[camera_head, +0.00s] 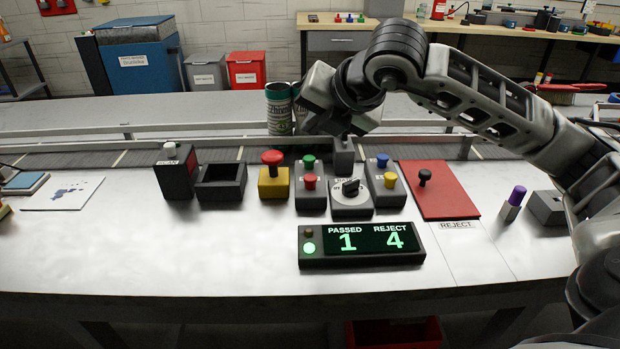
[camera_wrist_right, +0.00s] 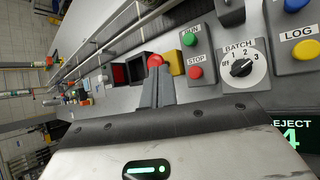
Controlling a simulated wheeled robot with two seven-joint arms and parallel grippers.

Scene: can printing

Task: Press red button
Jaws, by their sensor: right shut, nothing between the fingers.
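A red mushroom button (camera_head: 272,158) sits on a yellow box (camera_head: 273,186). To its right, a grey box carries a green button (camera_head: 308,162) above a smaller red button (camera_head: 310,182), labelled STOP in the right wrist view (camera_wrist_right: 195,72). My right gripper (camera_head: 343,158) is shut and empty, above the panel behind the batch dial (camera_head: 350,187), right of the green button. In the right wrist view, its fingertips (camera_wrist_right: 156,72) overlap the lower edge of the red mushroom button (camera_wrist_right: 154,60); contact cannot be told. My left gripper is not in view.
A display (camera_head: 361,245) in front reads PASSED 1, REJECT 4. A box with blue and yellow buttons (camera_head: 386,182) stands right of the dial. Cans (camera_head: 279,108) stand behind by the conveyor (camera_head: 230,153). A red reject mat (camera_head: 440,190) lies right. The table's front left is clear.

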